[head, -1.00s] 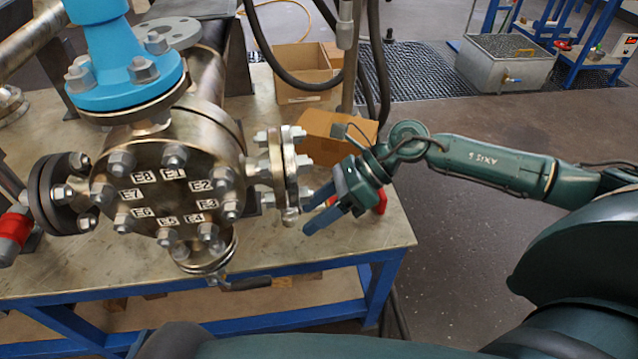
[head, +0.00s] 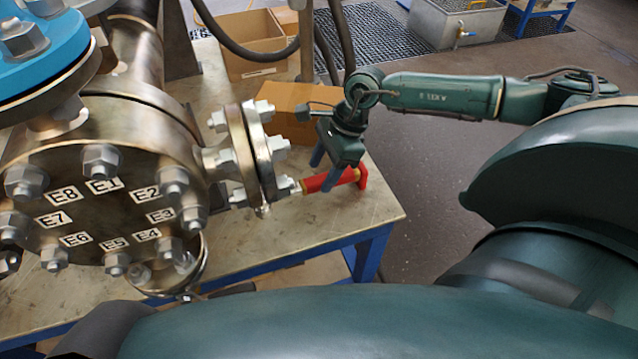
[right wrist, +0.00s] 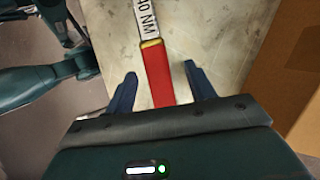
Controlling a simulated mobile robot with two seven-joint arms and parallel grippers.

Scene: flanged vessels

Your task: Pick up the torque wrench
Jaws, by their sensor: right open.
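My right gripper (head: 323,168) is above the handle, fingers pointing down, open. In the right wrist view, the wrench's red handle (right wrist: 157,72) runs between the open blue fingers of my right gripper (right wrist: 160,74). Its metal shaft, with dark lettering, extends to the top edge. The fingers seem apart from the handle.
The flanged vessel (head: 100,220) with numbered bolts fills the left, and its side flange (head: 258,150) stands close to the gripper. A cardboard box (head: 290,103) sits behind the wrench. The bench's front right corner (head: 375,215) is bare.

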